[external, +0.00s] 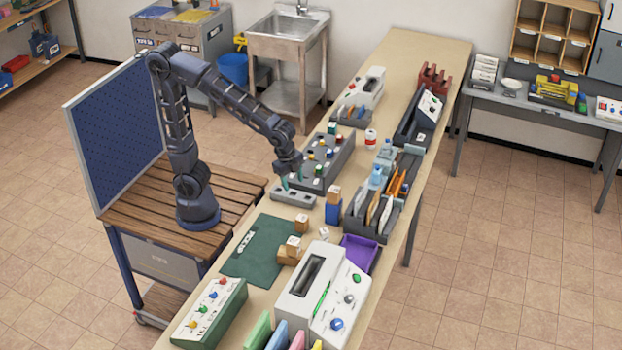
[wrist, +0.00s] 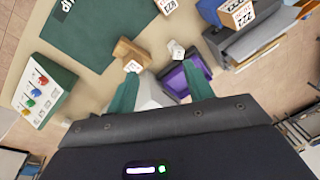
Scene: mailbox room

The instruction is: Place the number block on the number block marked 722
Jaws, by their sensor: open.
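My gripper (external: 292,180) is open, its teal fingers spread and empty above a grey tray in the external view; its fingers also show in the wrist view (wrist: 160,76). One wooden number block (external: 301,223) stands at the mat's right edge; its printed face in the wrist view (wrist: 167,5) seems to read 722. Another number block (external: 334,192) sits on a blue block (external: 333,212); its wrist view digits (wrist: 238,14) are hard to read. A small whitish block (external: 324,233) stands to the right of the mat. Another block (external: 293,242) rests on a brown wooden piece (external: 286,258).
A green mat (external: 256,256) lies left of the blocks. A white machine (external: 312,283), a purple tray (external: 358,252) and a switch panel (external: 208,312) crowd the near end. A file rack (external: 362,228) stands right of the blue block. A button box (external: 322,168) stands behind my gripper.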

